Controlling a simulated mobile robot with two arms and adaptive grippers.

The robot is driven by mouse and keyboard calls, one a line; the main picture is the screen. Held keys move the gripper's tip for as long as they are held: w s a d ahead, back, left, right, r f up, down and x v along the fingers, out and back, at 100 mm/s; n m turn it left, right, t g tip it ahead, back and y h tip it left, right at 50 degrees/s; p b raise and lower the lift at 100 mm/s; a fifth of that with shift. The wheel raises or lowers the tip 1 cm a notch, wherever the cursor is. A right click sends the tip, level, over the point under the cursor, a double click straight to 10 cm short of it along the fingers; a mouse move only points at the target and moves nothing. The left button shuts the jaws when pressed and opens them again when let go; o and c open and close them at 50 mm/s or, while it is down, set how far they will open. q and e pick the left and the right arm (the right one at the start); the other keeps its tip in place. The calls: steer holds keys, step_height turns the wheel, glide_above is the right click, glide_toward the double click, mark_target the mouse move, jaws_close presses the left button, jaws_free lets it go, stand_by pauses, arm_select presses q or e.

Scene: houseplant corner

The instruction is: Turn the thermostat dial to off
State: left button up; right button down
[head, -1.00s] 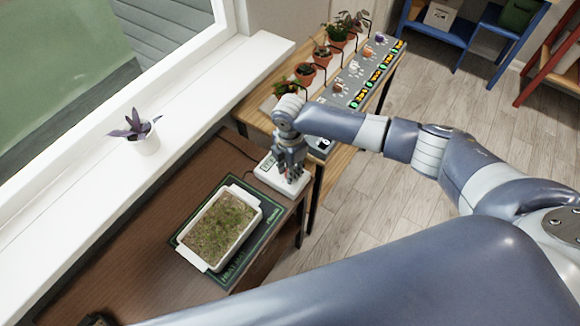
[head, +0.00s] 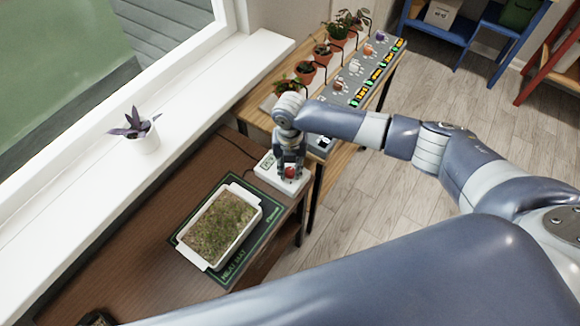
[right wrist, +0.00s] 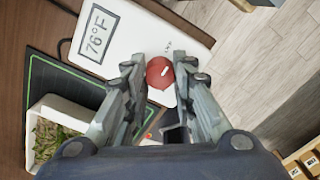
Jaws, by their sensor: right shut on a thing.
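The thermostat (head: 262,170) is a white box at the right edge of the brown table, below my right gripper in the head view. In the right wrist view the thermostat (right wrist: 120,22) has a display reading 76°F. Its round red dial (right wrist: 158,73) has a short white mark; it also shows red in the head view (head: 290,172). My right gripper (right wrist: 160,85) is shut on the dial, one finger on each side. The fingers hide part of the thermostat face, and the lettering around the dial is too small to read. My left gripper is not in view.
A white planter tray (head: 193,258) of seedlings sits on a dark heat mat (head: 232,272) beside the thermostat. A purple plant (head: 134,126) stands on the windowsill. Potted plants (head: 306,73) and a grey panel (head: 358,78) are on the bench behind.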

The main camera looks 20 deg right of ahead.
mark_target(290, 170)
steer(key=shift+n, duration=1.1)
steer(key=c, duration=1.3)
jaws_free()
step_height(290, 170, up, 12)
